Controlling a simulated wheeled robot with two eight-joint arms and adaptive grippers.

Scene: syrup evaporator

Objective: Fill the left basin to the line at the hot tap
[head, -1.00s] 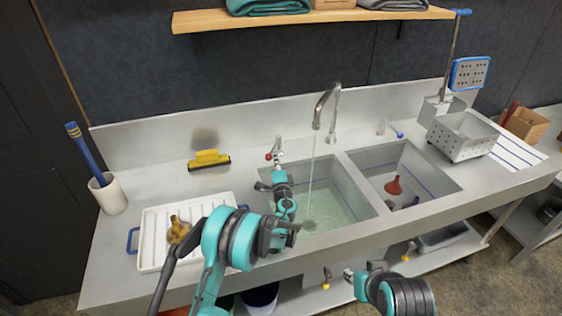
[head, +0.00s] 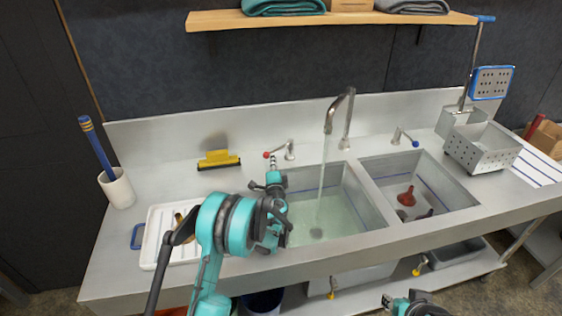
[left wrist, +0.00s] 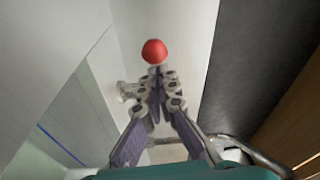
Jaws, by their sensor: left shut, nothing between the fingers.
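The left basin (head: 379,208) holds pale green water (head: 335,217). A stream falls into it from the tall spout (head: 331,112). The hot tap's lever with its red knob (head: 266,155) is behind the basin's left back corner; the knob also shows in the left wrist view (left wrist: 154,51). A blue line (left wrist: 60,144) runs along the basin wall in the left wrist view, with greenish water below it. My left gripper (head: 273,160) is shut and empty, its tips (left wrist: 158,74) close to the red knob; touching is unclear. My right gripper (head: 405,297) is low at the front, its jaws unclear.
The right basin (head: 440,180) holds dark red funnels (head: 406,196). A blue-knobbed tap (head: 415,143) stands behind it. A yellow squeegee (head: 218,158), a white tray (head: 157,221) and a brush cup (head: 118,188) are at left. A perforated box (head: 482,150) is at right.

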